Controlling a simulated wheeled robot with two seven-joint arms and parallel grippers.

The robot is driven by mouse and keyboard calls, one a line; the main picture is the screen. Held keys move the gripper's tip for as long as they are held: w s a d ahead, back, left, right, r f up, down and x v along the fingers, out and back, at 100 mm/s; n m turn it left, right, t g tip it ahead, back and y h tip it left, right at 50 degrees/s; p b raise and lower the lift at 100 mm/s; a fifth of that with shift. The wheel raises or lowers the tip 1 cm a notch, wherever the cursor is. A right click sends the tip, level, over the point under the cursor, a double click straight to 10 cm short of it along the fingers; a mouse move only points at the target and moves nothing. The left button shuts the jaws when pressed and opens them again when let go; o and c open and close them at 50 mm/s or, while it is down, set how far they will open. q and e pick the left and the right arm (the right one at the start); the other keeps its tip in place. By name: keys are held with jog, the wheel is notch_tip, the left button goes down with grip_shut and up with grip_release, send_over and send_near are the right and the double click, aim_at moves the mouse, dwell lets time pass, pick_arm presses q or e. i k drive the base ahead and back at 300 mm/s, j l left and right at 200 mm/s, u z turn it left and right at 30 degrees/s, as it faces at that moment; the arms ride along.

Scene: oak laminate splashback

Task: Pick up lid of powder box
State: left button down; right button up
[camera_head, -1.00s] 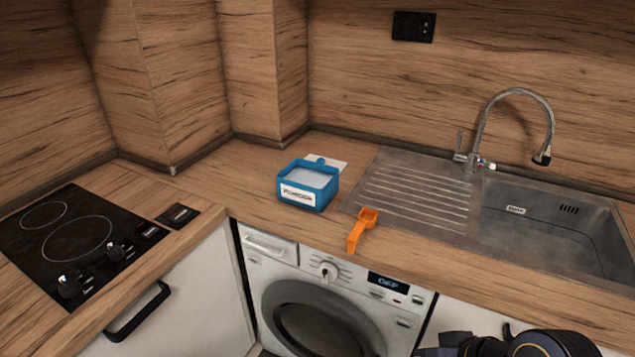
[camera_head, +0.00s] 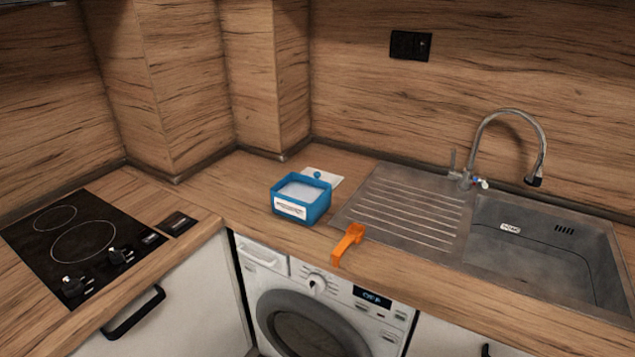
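The blue powder box (camera_head: 301,200) stands on the wooden counter above the washing machine. Its top is open and white powder shows inside. A pale, flat lid (camera_head: 323,178) with a small blue knob (camera_head: 317,175) lies on the counter just behind the box, partly hidden by it. An orange scoop (camera_head: 348,243) lies in front and to the right of the box, near the counter's front edge. Neither of my grippers is in view.
A metal sink with a ridged drainer (camera_head: 412,215) and a tall faucet (camera_head: 509,145) is to the right. A black cooktop (camera_head: 84,241) is on the left. The washing machine (camera_head: 325,311) is below the counter. Bare counter lies left of the box.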

aim_at(335, 180)
jog(key=i+j+u, duration=0.1)
jog(key=i+u, duration=0.85)
jog(key=u, duration=0.15)
